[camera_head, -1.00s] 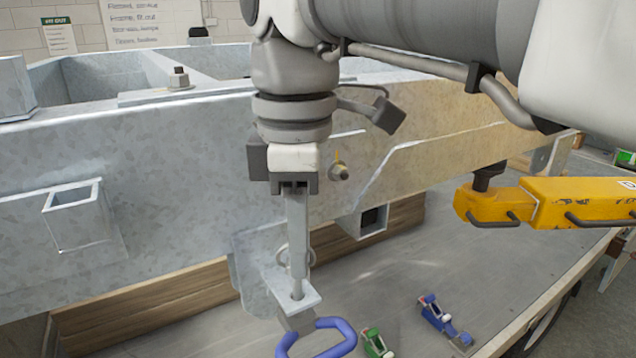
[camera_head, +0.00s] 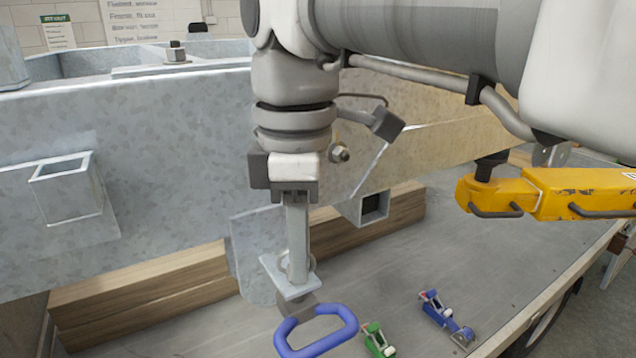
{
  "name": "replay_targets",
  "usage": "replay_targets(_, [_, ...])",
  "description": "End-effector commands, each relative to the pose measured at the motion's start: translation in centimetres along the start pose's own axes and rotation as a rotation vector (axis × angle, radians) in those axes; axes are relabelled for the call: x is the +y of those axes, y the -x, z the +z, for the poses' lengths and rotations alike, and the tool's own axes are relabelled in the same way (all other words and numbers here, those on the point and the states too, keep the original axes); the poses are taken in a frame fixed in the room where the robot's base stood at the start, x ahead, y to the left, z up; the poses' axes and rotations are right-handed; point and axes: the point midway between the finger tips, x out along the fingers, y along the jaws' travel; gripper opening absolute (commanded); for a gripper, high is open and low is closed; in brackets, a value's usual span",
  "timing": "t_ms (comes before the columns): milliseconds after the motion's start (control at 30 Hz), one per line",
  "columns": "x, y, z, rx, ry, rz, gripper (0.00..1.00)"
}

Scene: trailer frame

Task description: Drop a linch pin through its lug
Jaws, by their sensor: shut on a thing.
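The lug (camera_head: 287,284) is a small grey metal plate standing out from a bracket on the galvanized frame, low in the middle. My gripper (camera_head: 298,272) points straight down over it, its long grey fingers shut on the linch pin. Little of the pin shows. Its ring (camera_head: 284,262) shows beside the fingertips on the left. The fingertips are at or just above the plate. The pin's lower end is hidden by the fingers and plate, so I cannot tell how deep it sits in the hole.
Small green (camera_head: 379,341) and blue (camera_head: 445,318) clamps lie on the grey bed to the right. The galvanized frame (camera_head: 160,190) rests on timber (camera_head: 170,287) behind.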

Motion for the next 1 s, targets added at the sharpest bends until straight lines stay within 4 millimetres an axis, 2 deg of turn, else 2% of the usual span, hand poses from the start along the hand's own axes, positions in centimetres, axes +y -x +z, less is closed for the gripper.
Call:
replay_targets(167, [0.0, 0.0, 0.0, 0.0, 0.0, 0.0, 0.0])
replay_targets(200, [0.0, 0.0, 0.0, 0.0, 0.0, 0.0, 0.28])
replay_targets(367, [0.0, 0.0, 0.0, 0.0, 0.0, 0.0, 0.56])
replay_targets(733, [0.0, 0.5, 0.0, 0.001, 0.0, 0.001, 0.56])
replay_targets(867, [0.1, 2.1, -0.1, 0.002, 0.0, 0.003, 0.56])
replay_targets(1000, [0.1, 4.9, -0.1, 0.002, 0.001, 0.003, 0.56])
